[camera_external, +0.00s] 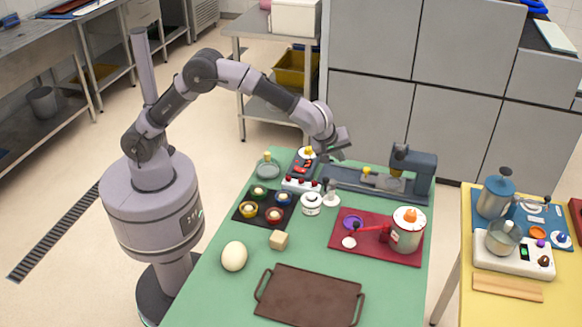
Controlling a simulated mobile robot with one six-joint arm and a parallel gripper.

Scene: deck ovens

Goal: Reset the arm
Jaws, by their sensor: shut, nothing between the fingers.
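My arm reaches from its column on the left over the far part of the green table (215,290). My gripper (341,153) is near the table's far edge, above and to the left of a grey machine (412,172). Its fingers are small in this view, and they look closed and empty. The arm is bent, with its elbow raised high. I cannot tell the exact gap between the gripper and the things below it.
Below the gripper stand small jars (311,204) and a dark tray of cups (243,214). A red tray (345,250) carries a canister (408,230). A yellow table (480,314) stands right.

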